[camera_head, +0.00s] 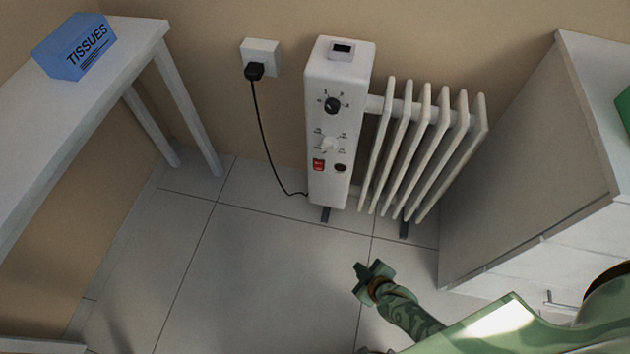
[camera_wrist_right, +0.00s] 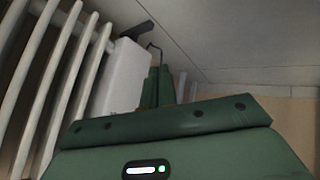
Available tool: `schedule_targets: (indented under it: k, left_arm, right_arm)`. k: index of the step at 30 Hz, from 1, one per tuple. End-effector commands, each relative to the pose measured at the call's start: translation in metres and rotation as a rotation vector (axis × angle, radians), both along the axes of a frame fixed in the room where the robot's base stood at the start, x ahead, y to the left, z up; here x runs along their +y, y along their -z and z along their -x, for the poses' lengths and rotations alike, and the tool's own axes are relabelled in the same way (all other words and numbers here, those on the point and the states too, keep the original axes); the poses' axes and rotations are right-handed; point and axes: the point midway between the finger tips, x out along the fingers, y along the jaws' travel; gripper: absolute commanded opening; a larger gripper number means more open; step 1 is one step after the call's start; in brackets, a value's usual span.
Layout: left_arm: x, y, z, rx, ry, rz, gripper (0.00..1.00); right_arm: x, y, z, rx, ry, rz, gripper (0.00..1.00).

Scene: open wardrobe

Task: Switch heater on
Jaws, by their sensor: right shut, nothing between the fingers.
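The white heater (camera_head: 340,75) stands on the tiled floor against the wall, with its fins (camera_head: 425,150) to the right of its control box. The box front carries a black knob (camera_head: 332,105), a white dial (camera_head: 329,144), a red switch (camera_head: 318,165) and a small dark round part beside the switch. My green right gripper (camera_head: 365,280) is in front of and below the heater, apart from it, shut and empty. In the right wrist view, the gripper (camera_wrist_right: 165,85) shows with the heater (camera_wrist_right: 120,75) and its fins behind it. My left gripper is not in view.
A black plug (camera_head: 255,71) sits in the wall socket (camera_head: 262,50), its cord running down to the heater. A white table (camera_head: 95,95) with a blue tissue box (camera_head: 75,46) stands left. A white cabinet (camera_head: 530,150) stands close on the right. The floor (camera_head: 270,260) left of my gripper is clear.

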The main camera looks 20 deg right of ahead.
Motion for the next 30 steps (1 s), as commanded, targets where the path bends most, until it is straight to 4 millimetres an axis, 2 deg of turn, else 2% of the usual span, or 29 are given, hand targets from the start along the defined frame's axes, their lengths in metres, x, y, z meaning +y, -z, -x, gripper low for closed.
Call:
schedule_targets:
  k: [1,2,3,6,8,9,12,15,30]
  left_arm:
    - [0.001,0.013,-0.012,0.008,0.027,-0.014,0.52]
    - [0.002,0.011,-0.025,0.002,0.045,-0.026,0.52]
    - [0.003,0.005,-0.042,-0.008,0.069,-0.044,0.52]
    - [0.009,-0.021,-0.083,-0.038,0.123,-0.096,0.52]
    - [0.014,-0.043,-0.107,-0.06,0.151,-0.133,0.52]
    - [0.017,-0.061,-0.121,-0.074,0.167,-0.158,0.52]
    - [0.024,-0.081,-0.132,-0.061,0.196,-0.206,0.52]
    - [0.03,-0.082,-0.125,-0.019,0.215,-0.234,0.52]
    - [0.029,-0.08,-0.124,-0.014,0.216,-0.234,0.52]
  right_arm:
    - [0.001,0.021,-0.027,-0.078,-0.054,0.048,0.0]
    - [0.001,0.017,-0.046,-0.143,-0.094,0.087,0.0]
    - [0.002,0.01,-0.07,-0.229,-0.147,0.146,0.0]
    - [0.002,-0.017,-0.114,-0.433,-0.271,0.315,0.0]
    - [0.004,-0.041,-0.13,-0.545,-0.34,0.426,0.0]
    - [0.005,-0.06,-0.136,-0.613,-0.384,0.502,0.0]
    - [0.01,-0.085,-0.142,-0.727,-0.467,0.648,0.0]
    - [0.013,-0.094,-0.142,-0.778,-0.506,0.731,0.0]
    - [0.014,-0.093,-0.145,-0.784,-0.524,0.779,0.0]
